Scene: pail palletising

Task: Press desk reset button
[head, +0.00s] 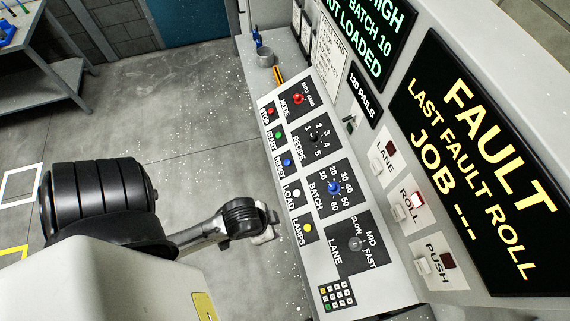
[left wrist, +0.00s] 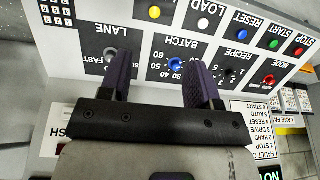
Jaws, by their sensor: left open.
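The desk reset button is a blue button (head: 287,162) labelled RESET, in the left column of the slanted control panel, between green START and white LOAD. It also shows in the left wrist view (left wrist: 247,35). My left gripper (head: 266,232) is beside the panel's left edge, near the LOAD and LAMPS buttons, below RESET in the head view; the wrist hides part of it. In the left wrist view its two dark fingers (left wrist: 160,65) are apart and empty, in front of the BATCH and LANE dials. Contact with the panel cannot be told. My right gripper is not in view.
Close neighbours are the green START (head: 278,135), red STOP (head: 270,111), white LOAD (head: 297,194) and yellow LAMPS (head: 308,228) buttons. A screen (head: 470,160) reads FAULT, LAST FAULT ROLL. A grey cup (head: 265,57) stands at the desk's far end. Floor left of the desk is clear.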

